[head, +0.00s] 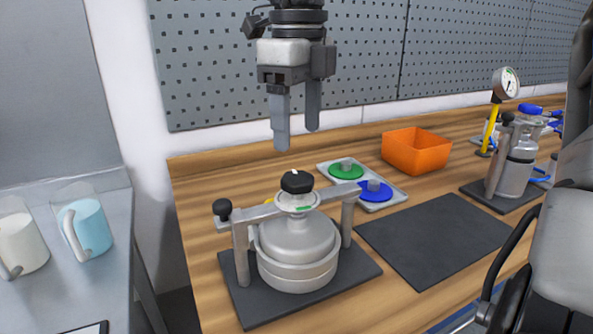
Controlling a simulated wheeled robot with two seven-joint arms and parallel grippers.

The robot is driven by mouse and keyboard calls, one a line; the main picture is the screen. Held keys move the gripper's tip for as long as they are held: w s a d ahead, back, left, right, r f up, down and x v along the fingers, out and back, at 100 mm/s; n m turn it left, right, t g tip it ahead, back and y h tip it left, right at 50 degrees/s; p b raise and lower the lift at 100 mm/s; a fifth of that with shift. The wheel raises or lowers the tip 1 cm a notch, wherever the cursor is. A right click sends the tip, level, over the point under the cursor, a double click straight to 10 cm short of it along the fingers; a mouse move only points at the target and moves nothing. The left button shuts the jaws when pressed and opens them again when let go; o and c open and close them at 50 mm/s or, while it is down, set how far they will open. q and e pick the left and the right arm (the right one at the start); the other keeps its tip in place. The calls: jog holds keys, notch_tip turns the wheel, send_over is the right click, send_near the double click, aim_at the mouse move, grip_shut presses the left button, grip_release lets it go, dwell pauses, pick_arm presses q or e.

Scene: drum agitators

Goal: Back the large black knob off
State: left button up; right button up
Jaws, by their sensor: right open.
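The large black knob (297,182) sits upright on top of the clamp bar (262,213) of a drum vessel (297,253). It has a small white mark on top. A pale dial with a green segment (304,208) lies just under it. My right gripper (297,138) hangs from the top of the head view, fingers pointing down. It is open and empty, with its fingertips above the knob and apart from it. My left gripper is not in view.
The vessel stands on a dark mat (245,307). Behind are a tray (393,197) with green and blue discs and an orange bin (416,151). A bare dark mat (437,237) lies right. Another vessel (517,165) and a gauge (505,83) stand farther right.

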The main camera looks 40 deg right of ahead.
aim_at(298, 177)
notch_tip(298, 177, down, 8)
jog(key=shift+r, duration=0.2)
jog(key=c, duration=1)
